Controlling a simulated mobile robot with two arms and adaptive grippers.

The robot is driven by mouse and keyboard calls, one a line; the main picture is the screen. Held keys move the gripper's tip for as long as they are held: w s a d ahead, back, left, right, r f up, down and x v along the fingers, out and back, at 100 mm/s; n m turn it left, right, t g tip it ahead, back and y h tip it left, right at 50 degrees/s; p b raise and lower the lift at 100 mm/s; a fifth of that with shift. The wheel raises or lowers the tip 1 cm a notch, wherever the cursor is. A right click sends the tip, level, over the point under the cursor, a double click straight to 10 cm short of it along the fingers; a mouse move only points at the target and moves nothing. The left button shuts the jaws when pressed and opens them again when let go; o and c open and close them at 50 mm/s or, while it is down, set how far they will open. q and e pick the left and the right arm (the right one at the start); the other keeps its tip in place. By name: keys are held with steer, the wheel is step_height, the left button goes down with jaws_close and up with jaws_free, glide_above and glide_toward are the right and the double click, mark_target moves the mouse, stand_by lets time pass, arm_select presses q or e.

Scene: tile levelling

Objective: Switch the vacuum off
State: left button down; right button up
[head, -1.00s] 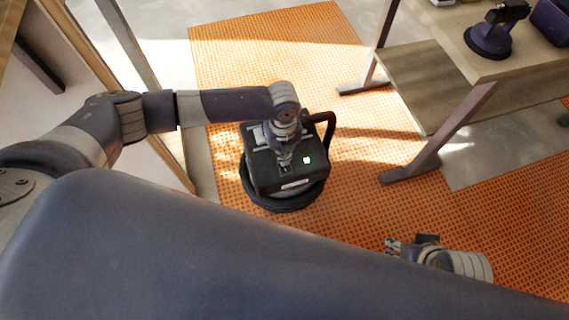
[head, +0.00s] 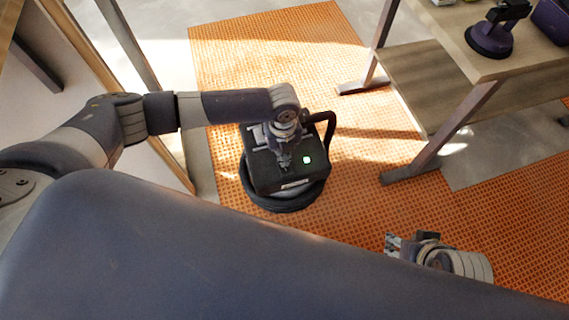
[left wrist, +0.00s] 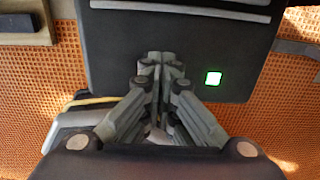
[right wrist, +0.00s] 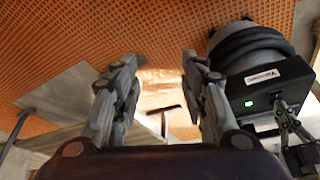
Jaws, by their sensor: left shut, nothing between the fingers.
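The vacuum (head: 262,178) is a black box on a round base with a hose coiled round it, standing on the orange mat. My left gripper (head: 284,167) is shut and empty, pointing down over the box top, left of the green square. In the left wrist view its closed tips (left wrist: 163,60) are beside the square; contact with the box cannot be told. My right gripper (right wrist: 158,62) is open and empty, right of the vacuum.
A wooden table (head: 520,68) with a lower shelf (head: 418,72) stands at the right, with a purple suction cup (head: 489,40) on it. A wooden frame stands at the left. The orange perforated mat (head: 240,50) is mostly clear around the vacuum.

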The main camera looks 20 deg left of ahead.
arm_select(q)
steer(key=shift+f+b, duration=0.35)
steer(key=shift+f, duration=0.35)
arm_select(e)
steer(key=shift+w+a+t, duration=0.2)
steer(key=shift+w+t, duration=0.05)
steer(key=shift+w, duration=0.25)
steer(key=shift+w+a+t, duration=0.15)
steer(key=shift+w+t, duration=0.1)
steer(key=shift+w, duration=0.2)
arm_select(q)
step_height(320, 180, up, 2)
steer(key=shift+p, duration=1.15)
steer(key=shift+r+p, duration=0.3)
steer(key=shift+p, duration=0.05)
steer(key=shift+r+p, duration=1.1)
steer(key=shift+p, duration=0.1)
steer(key=shift+r+p, duration=0.6)
steer(key=shift+p, duration=0.05)
steer(key=shift+r+p, duration=0.5)
steer(key=shift+p, duration=0.05)
arm_select(e)
steer(key=s+f+g, duration=0.1)
steer(key=f, duration=0.7)
steer(key=s+f+g, duration=0.1)
steer(key=s+f, duration=0.1)
steer(key=f, duration=0.7)
steer(key=shift+s+d+g, duration=0.3)
steer(key=shift+d, duration=0.05)
